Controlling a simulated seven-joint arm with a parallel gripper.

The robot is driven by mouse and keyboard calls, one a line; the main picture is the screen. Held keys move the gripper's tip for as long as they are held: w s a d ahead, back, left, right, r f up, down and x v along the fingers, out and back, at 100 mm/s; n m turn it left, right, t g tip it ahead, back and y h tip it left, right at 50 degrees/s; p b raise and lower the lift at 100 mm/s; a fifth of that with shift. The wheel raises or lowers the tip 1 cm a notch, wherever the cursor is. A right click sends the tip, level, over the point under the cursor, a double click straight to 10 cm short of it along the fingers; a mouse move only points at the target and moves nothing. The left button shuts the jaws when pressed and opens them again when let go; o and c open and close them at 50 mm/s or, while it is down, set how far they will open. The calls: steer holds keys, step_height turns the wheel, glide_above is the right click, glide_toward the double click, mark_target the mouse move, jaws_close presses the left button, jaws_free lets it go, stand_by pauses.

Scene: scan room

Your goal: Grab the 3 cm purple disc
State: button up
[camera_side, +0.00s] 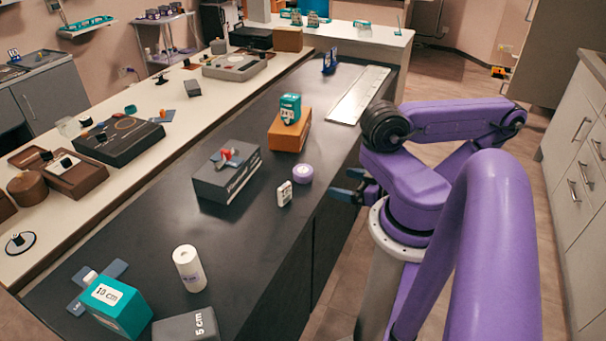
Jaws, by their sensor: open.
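The purple disc (302,174) has a pale top and lies on the black bench top (255,265) near its right edge. My gripper (345,184) is to the right of the disc, by the bench's right edge. Its two dark fingers are apart and point left, with a gap between them and the disc. The gripper is open and empty. My purple arm hides part of the floor and the bench's edge behind it.
An orange block (288,133) carrying a teal box (290,108) is behind the disc. A dark grey box (227,170) is to the left, and a white cylinder (189,268) is nearer the camera.

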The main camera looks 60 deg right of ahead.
mark_target(304, 170)
steer(key=x, duration=0.7)
steer(key=r+x, duration=0.1)
steer(key=x, duration=0.3)
steer(key=shift+w+d+f, duration=0.1)
steer(key=shift+w+d, duration=0.05)
steer(key=shift+w, duration=0.05)
steer(key=shift+t, duration=0.3)
steer(key=shift+d+x, duration=0.2)
steer(key=shift+x, duration=1.35)
steer(key=shift+d+x, duration=0.2)
steer(key=shift+x, duration=1.4)
steer(key=shift+s+f, duration=0.1)
steer(key=shift+f, duration=0.05)
steer(key=c, duration=1.1)
